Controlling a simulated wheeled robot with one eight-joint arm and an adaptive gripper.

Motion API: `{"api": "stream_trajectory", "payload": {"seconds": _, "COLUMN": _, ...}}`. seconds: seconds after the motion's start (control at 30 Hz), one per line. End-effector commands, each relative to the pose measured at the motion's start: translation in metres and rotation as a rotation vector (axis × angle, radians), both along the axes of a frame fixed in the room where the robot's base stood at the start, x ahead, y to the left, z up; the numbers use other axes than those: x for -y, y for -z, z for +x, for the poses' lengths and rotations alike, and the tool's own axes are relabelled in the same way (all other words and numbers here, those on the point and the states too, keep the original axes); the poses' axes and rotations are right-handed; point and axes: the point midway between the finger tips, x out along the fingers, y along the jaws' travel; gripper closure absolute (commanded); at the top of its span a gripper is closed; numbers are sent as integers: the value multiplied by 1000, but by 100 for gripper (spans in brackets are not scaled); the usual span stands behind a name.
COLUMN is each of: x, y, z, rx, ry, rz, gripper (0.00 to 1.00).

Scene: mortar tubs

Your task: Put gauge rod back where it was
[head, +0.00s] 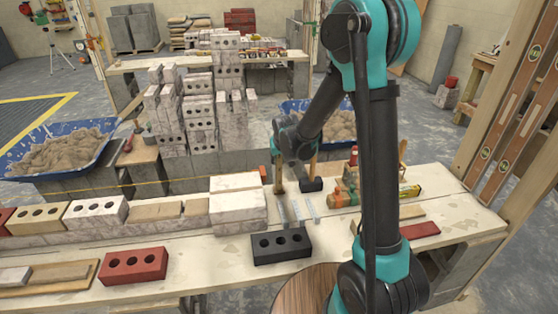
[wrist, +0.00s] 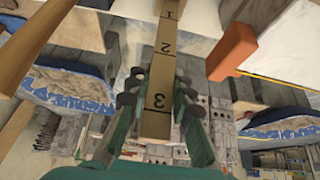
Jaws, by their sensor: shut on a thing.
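The gauge rod (wrist: 160,65) is a flat wooden strip marked 1, 2 and 3, running up the middle of the wrist view. In the head view it shows as a short upright wooden piece (head: 278,181) under my gripper (head: 280,155), above or at the bench just right of the block wall. My gripper also shows in the wrist view (wrist: 157,103), its teal and dark fingers closed on either side of the rod near the 3 mark. I cannot tell whether the rod's lower end touches the bench.
A black mallet (head: 311,184) with an upright wooden handle stands close right of the rod. An orange line block (wrist: 232,52) with a yellow string is near. Blue mortar tubs (head: 105,126) stand behind.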

Motion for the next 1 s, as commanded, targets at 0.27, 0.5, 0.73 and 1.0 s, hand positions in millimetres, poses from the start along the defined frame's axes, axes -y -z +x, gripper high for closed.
{"api": "stream_trajectory", "payload": {"seconds": 0.27, "x": 0, "y": 3, "z": 0, "rx": 0, "ry": 0, "rz": 0, "gripper": 100}}
{"api": "stream_trajectory", "payload": {"seconds": 0.5, "x": 0, "y": 4, "z": 0, "rx": 0, "ry": 0, "rz": 0, "gripper": 59}}
{"api": "stream_trajectory", "payload": {"seconds": 0.73, "x": 0, "y": 4, "z": 0, "rx": 0, "ry": 0, "rz": 0, "gripper": 54}}
{"api": "stream_trajectory", "payload": {"seconds": 1.0, "x": 1, "y": -5, "z": -5, "rx": 0, "ry": 0, "rz": 0, "gripper": 54}}
